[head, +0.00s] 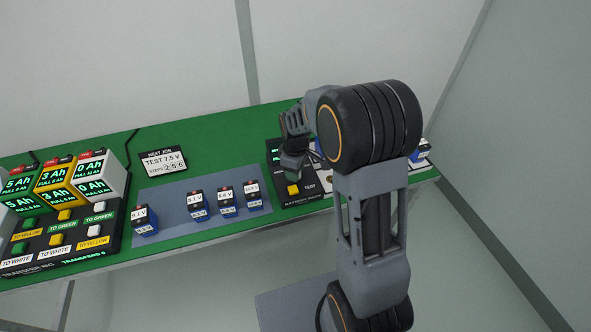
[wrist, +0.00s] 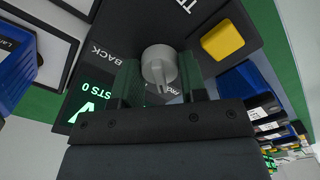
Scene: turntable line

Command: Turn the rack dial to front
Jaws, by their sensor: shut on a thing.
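The rack dial (wrist: 158,62) is a pale grey round knob on a dark panel in the wrist view. A raised ridge on it runs toward the bottom of the picture. The word BACK is printed left of it, and a partly hidden label lies below right. My gripper (wrist: 160,88) is shut on the dial, one finger on each side. In the head view my gripper (head: 293,160) is over the dark tester box (head: 300,203) at the right of the bench. My arm hides the dial there.
A yellow TEST button (wrist: 222,40) is beside the dial. Several blue-based batteries stand on a grey-blue mat (head: 176,200) left of the tester. A job card (head: 162,160) is behind the mat. A transfer rig (head: 62,240) with colored blocks fills the bench's left end.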

